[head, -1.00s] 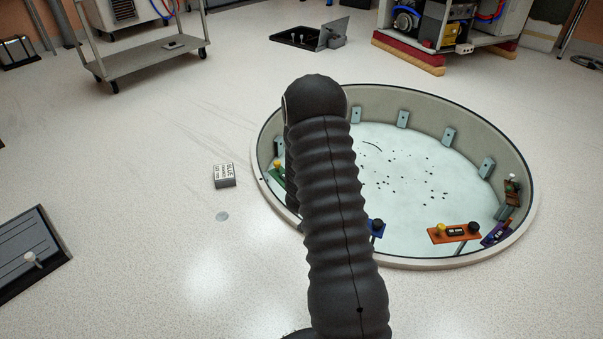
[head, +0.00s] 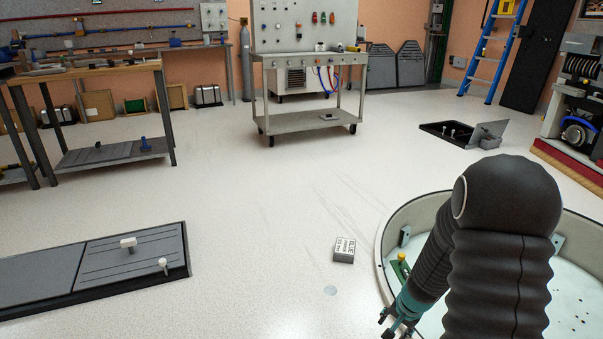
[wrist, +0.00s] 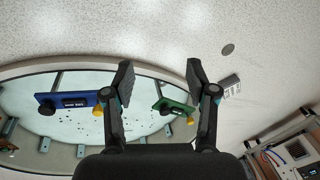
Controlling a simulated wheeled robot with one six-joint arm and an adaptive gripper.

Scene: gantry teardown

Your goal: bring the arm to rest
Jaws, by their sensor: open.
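My arm, in a black ribbed sleeve, rises at the right of the head view and bends down to my gripper (head: 397,322) near the left rim of a round pit (head: 384,262). In the wrist view my gripper (wrist: 158,80) has its two fingers spread wide with nothing between them. A green module (wrist: 175,108) shows behind and between the fingers, apart from them, and a blue module (wrist: 68,102) lies left of them. Both sit at the pit's edge.
A small grey labelled box (head: 344,250) lies on the floor left of the pit. A dark floor panel (head: 130,262) is at left. A trolley (head: 308,122) stands at the back, a workbench (head: 90,78) at back left. An open floor hatch (head: 450,132) is beyond the pit.

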